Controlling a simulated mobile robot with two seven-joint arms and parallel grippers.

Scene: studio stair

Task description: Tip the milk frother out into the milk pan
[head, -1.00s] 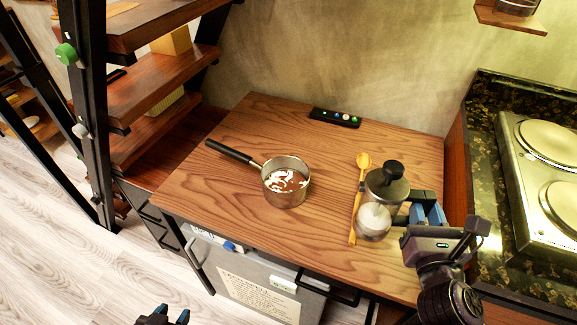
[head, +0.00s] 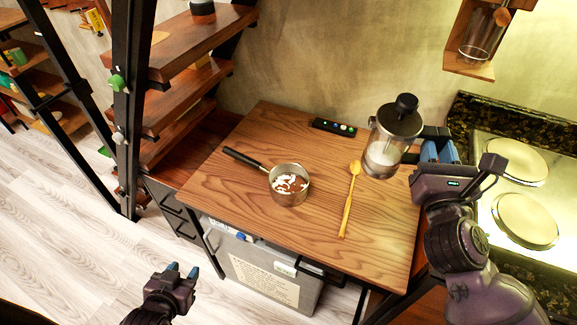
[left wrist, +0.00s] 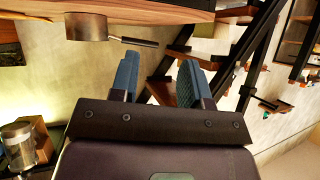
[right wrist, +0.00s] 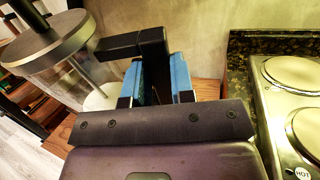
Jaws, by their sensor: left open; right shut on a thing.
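The milk frother (head: 383,148) is a clear glass jug with a metal lid, a black knob and white milk low inside. My right gripper (head: 438,152) is shut on its black handle, which also shows in the right wrist view (right wrist: 135,44). The frother is upright and raised above the counter's right back part. The milk pan (head: 290,186) stands on the counter, with brown and white contents and its black handle pointing up-left. It shows at the top of the left wrist view (left wrist: 87,27). My left gripper (head: 183,270) is open and empty, low in front of the counter.
A wooden spoon (head: 348,205) lies on the wooden counter (head: 240,193) between pan and frother. A black remote-like strip (head: 334,127) lies at the back. Hot plates (head: 525,220) are at right, shelves (head: 190,100) at left. A wall shelf (head: 468,66) holds a glass.

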